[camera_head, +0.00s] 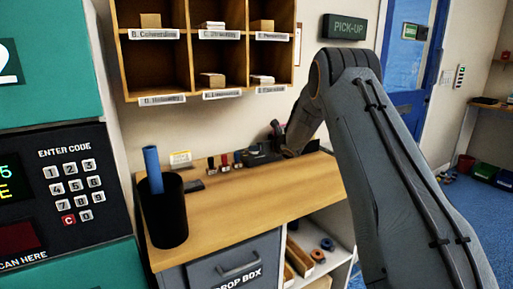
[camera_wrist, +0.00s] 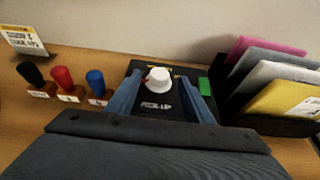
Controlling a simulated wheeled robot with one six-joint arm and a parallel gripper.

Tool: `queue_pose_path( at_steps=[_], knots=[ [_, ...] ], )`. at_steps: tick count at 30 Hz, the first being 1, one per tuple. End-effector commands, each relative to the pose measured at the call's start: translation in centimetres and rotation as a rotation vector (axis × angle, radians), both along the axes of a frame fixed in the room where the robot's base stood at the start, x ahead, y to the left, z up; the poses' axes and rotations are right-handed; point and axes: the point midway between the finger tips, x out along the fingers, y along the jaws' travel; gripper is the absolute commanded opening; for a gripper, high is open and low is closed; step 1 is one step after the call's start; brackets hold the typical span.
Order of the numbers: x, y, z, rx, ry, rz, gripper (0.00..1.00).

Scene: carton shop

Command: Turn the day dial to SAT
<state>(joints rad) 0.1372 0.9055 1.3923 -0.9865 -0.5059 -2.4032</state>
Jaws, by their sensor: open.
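The day dial (camera_wrist: 158,80) is a white knob on a black box (camera_wrist: 153,112) marked PICK-UP, seen in the wrist view. A small red mark shows at the knob's left side. The day lettering around it is too small or hidden to read. My gripper (camera_wrist: 161,84) is open, with one blue-grey finger on each side of the knob. I cannot tell whether either finger touches it. A green patch (camera_wrist: 205,87) shows at the box's right side. In the head view my gripper (camera_head: 262,154) is at the counter's back, and the dial cannot be made out.
Black, red and blue stamps (camera_wrist: 66,82) stand left of the box, with a small sign (camera_wrist: 24,40) behind. A black holder with pink, grey and yellow folders (camera_wrist: 285,98) stands close on the right. A black cup (camera_head: 168,215) stands at the counter's (camera_head: 240,195) left end.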

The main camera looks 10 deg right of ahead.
Motion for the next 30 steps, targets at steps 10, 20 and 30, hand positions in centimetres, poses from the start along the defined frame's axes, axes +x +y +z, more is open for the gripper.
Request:
queue_pose_path(
  at_steps=[10, 20, 30],
  knots=[
    [2.8, 0.9, -1.2, 0.002, 0.001, -0.001, 0.47],
    [3.1, 1.0, -1.4, 0.001, 0.001, -0.002, 0.47],
    [3.1, 1.0, -1.4, 0.001, 0.001, -0.002, 0.07]
  ],
)
